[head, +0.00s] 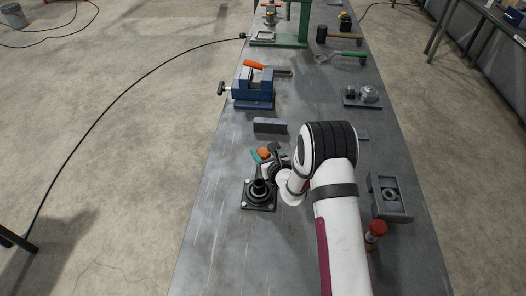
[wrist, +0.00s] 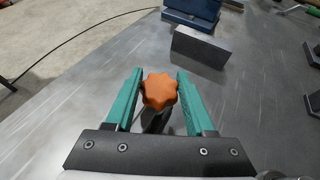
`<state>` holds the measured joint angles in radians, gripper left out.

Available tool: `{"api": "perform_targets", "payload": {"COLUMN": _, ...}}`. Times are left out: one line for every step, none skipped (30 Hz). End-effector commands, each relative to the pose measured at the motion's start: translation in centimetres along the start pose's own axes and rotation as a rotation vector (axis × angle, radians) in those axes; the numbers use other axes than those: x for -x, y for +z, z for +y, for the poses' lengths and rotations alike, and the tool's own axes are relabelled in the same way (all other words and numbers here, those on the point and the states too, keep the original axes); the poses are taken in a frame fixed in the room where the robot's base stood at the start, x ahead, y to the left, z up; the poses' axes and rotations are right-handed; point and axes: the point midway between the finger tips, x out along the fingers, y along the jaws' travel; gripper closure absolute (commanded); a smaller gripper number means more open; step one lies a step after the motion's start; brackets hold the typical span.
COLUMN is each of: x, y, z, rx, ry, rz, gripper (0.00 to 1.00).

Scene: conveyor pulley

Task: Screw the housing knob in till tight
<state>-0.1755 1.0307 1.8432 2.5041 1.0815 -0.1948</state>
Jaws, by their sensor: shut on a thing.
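An orange star-shaped knob (wrist: 159,91) sits between the teal fingers of my gripper (wrist: 159,88), which is shut on it. A dark shank shows below the knob. In the head view the knob (head: 264,153) and my gripper (head: 262,155) are behind a black round housing on a square base plate (head: 258,194). Part of the gripper is hidden by my wrist. I cannot tell whether the shank touches anything below it.
A grey block with a round bearing (head: 389,194) and a red-topped knob (head: 376,229) are to the right of my arm. A dark bar (head: 270,126) lies behind the gripper, with a blue vise (head: 253,88) farther back. The bench's front left is clear.

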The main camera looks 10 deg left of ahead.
Motion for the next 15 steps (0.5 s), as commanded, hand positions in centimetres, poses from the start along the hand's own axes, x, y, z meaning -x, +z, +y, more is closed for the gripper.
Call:
{"api": "perform_targets", "payload": {"x": 0.02, "y": 0.06, "z": 0.02, "rx": -0.001, "ry": -0.003, "rz": -0.001, "gripper": 1.00}}
{"api": "perform_targets", "payload": {"x": 0.03, "y": 0.06, "z": 0.00, "rx": -0.001, "ry": -0.005, "rz": -0.001, "gripper": 1.00}}
{"api": "perform_targets", "payload": {"x": 0.03, "y": 0.06, "z": -0.01, "rx": -0.002, "ry": -0.005, "rz": -0.001, "gripper": 1.00}}
{"api": "perform_targets", "payload": {"x": 0.03, "y": 0.06, "z": -0.02, "rx": -0.002, "ry": -0.004, "rz": -0.001, "gripper": 1.00}}
{"api": "perform_targets", "payload": {"x": 0.03, "y": 0.06, "z": -0.01, "rx": -0.002, "ry": -0.004, "rz": -0.001, "gripper": 1.00}}
{"api": "perform_targets", "payload": {"x": 0.03, "y": 0.06, "z": -0.01, "rx": -0.002, "ry": -0.004, "rz": -0.001, "gripper": 1.00}}
{"api": "perform_targets", "payload": {"x": 0.03, "y": 0.06, "z": -0.01, "rx": -0.002, "ry": -0.004, "rz": -0.001, "gripper": 1.00}}
{"api": "perform_targets", "payload": {"x": 0.03, "y": 0.06, "z": -0.01, "rx": -0.002, "ry": -0.004, "rz": -0.001, "gripper": 1.00}}
{"api": "perform_targets", "payload": {"x": 0.03, "y": 0.05, "z": -0.02, "rx": -0.002, "ry": -0.004, "rz": -0.001, "gripper": 0.39}}
{"api": "perform_targets", "payload": {"x": 0.03, "y": 0.05, "z": -0.02, "rx": -0.002, "ry": -0.004, "rz": -0.001, "gripper": 0.33}}
{"api": "perform_targets", "payload": {"x": 0.02, "y": 0.05, "z": -0.02, "rx": -0.002, "ry": -0.003, "rz": -0.001, "gripper": 0.28}}
{"api": "perform_targets", "payload": {"x": 0.02, "y": 0.04, "z": -0.02, "rx": -0.002, "ry": -0.003, "rz": -0.001, "gripper": 0.21}}
{"api": "perform_targets", "payload": {"x": 0.02, "y": 0.04, "z": -0.02, "rx": -0.002, "ry": -0.003, "rz": -0.001, "gripper": 0.15}}
{"api": "perform_targets", "payload": {"x": 0.02, "y": 0.03, "z": -0.02, "rx": -0.002, "ry": -0.003, "rz": 0.000, "gripper": 0.15}}
{"api": "perform_targets", "payload": {"x": 0.02, "y": 0.02, "z": -0.02, "rx": -0.002, "ry": -0.003, "rz": 0.000, "gripper": 0.15}}
